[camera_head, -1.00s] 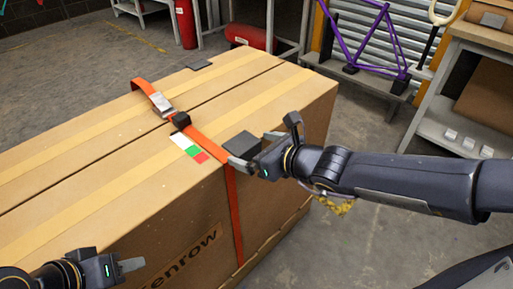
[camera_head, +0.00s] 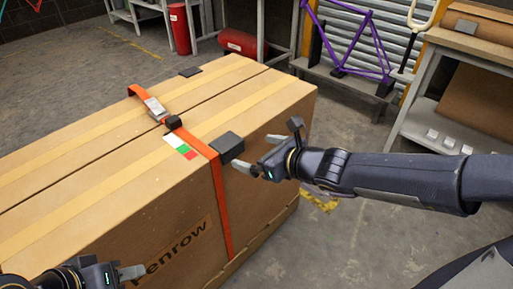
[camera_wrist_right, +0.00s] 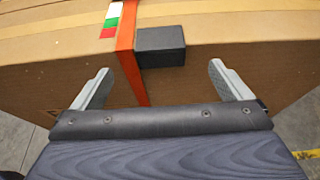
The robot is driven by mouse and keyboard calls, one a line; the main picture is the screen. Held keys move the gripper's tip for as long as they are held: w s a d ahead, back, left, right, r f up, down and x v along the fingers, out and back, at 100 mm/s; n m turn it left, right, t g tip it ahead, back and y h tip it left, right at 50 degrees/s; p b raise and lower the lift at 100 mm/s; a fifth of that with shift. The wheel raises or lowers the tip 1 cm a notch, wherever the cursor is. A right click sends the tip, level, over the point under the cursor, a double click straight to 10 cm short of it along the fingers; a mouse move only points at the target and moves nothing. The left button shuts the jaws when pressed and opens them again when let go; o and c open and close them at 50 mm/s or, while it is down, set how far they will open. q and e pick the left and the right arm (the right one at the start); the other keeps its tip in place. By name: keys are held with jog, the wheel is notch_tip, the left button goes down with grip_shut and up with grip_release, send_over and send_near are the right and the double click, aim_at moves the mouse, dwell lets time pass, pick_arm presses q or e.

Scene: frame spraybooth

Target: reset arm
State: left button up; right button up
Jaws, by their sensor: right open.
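My right gripper (camera_head: 268,154) is open and empty beside the near right edge of a large cardboard box (camera_head: 110,165). In the right wrist view its two fingers (camera_wrist_right: 160,85) are spread apart, with the orange strap (camera_wrist_right: 127,55) and a dark grey block (camera_wrist_right: 160,46) beyond them. The block sits at the box's top edge, against the strap, apart from the fingers. My left gripper (camera_head: 122,272) is at the lower left, in front of the box. One finger shows clearly; whether it is open cannot be told.
The strap has a buckle (camera_head: 155,109) on the box top. A white, green and red label (camera_head: 180,146) lies beside it. A purple bike frame (camera_head: 350,40), a red cylinder (camera_head: 243,43) and a shelf bench (camera_head: 450,100) stand behind.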

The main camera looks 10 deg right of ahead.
jog(key=shift+s+d, duration=0.1)
jog(key=s+d+r+n+g+y, duration=0.2)
jog(key=s+r+n, duration=0.2)
jog(key=s+n, duration=1.05)
jog(key=s+d+f+n+g+h+p, duration=0.1)
jog(key=s+d+f+n+h, duration=0.2)
jog(key=s+d+n, duration=0.25)
jog(key=s+d+f+n+g+h, duration=0.2)
jog(key=s+d+f+n+h, duration=0.25)
jog(key=n, duration=0.25)
notch_tip(320, 180, up, 20)
jog(key=p, duration=1.9)
jog(key=shift+w+d+f+y, duration=0.15)
jog(key=shift+w+d+y, duration=0.15)
jog(key=shift+y, duration=0.05)
